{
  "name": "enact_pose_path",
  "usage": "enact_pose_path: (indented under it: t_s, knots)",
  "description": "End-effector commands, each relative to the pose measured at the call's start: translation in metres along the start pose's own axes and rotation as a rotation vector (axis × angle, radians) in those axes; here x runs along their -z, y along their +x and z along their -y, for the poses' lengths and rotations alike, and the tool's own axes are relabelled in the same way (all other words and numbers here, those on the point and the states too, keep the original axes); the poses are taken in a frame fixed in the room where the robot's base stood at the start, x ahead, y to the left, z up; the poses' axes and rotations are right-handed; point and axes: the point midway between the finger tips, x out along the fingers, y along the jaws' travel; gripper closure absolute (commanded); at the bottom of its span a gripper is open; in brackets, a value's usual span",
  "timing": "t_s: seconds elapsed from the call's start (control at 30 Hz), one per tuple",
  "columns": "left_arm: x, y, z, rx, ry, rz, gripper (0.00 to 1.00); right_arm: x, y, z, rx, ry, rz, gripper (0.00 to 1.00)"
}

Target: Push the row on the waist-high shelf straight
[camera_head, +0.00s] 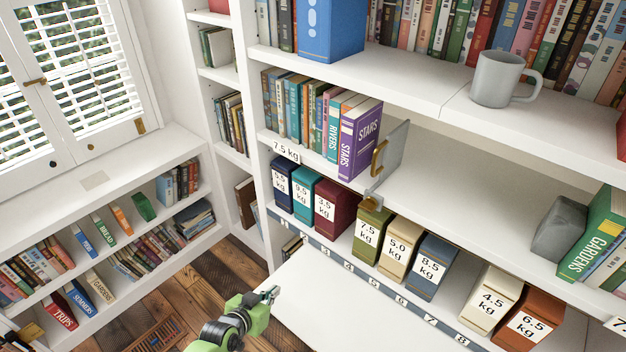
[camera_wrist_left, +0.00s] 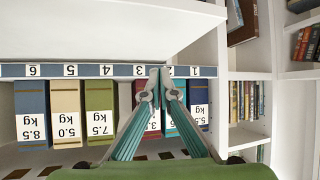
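Several labelled boxes stand upright along the numbered shelf strip (camera_head: 360,276): navy 5.5 kg (camera_head: 282,180), teal 9.5 kg (camera_head: 304,194), maroon 3.5 kg (camera_head: 333,206), olive 7.5 kg (camera_head: 369,233), beige 5.0 kg (camera_head: 398,246), blue-grey 8.5 kg (camera_head: 431,267), cream 4.5 kg (camera_head: 492,300) and orange-brown 6.5 kg (camera_head: 529,321). Gaps show after maroon and after blue-grey. Small depth offsets are hard to judge. My left gripper (camera_head: 274,293) is shut and empty, in front of the strip. In the left wrist view, its tips (camera_wrist_left: 160,72) overlap the strip near 2 and hide part of the maroon and teal boxes.
A white surface (camera_head: 325,305) juts out below the strip. Above the boxes are books (camera_head: 325,125), a metal bookend (camera_head: 392,150) and a grey block (camera_head: 559,229). A grey mug (camera_head: 501,79) stands higher.

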Motion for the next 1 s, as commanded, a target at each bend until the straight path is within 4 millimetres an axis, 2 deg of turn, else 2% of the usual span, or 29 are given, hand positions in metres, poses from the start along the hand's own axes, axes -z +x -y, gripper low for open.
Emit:
enact_pose_path:
  t_s: [0.03, 0.17, 0.27, 0.37, 0.4, 0.5, 0.6, 0.7, 0.8, 1.0]
  knots:
    - [0.019, 0.000, -0.001, -0.007, 0.005, -0.028, 1.00, 0.000, -0.001, 0.000, 0.000, 0.000, 0.000, 1.00]
    - [0.068, -0.002, -0.008, -0.035, 0.017, -0.102, 1.00, 0.000, -0.002, -0.002, -0.002, -0.001, 0.000, 1.00]
    - [0.119, -0.008, -0.016, -0.065, 0.029, -0.178, 1.00, 0.000, -0.004, -0.004, -0.004, -0.001, 0.001, 1.00]
    - [0.187, -0.023, -0.032, -0.114, 0.051, -0.282, 1.00, 0.000, -0.006, -0.005, -0.006, -0.002, 0.001, 1.00]
    - [0.216, -0.032, -0.040, -0.136, 0.060, -0.327, 1.00, 0.000, -0.007, -0.006, -0.006, -0.002, 0.001, 1.00]
    - [0.275, -0.056, -0.061, -0.193, 0.085, -0.423, 1.00, 0.001, -0.008, -0.006, -0.006, -0.002, 0.000, 1.00]
    - [0.319, -0.079, -0.080, -0.242, 0.107, -0.498, 1.00, 0.002, -0.009, -0.006, -0.007, -0.001, -0.001, 1.00]
    - [0.345, -0.097, -0.092, -0.276, 0.121, -0.545, 1.00, 0.002, -0.010, -0.006, -0.007, -0.001, -0.002, 1.00]
    - [0.357, -0.105, -0.099, -0.294, 0.128, -0.568, 1.00, 0.002, -0.010, -0.006, -0.007, -0.001, -0.002, 1.00]
    - [0.366, -0.097, -0.105, -0.299, 0.127, -0.576, 1.00, 0.002, -0.006, -0.006, -0.006, -0.001, -0.002, 1.00]
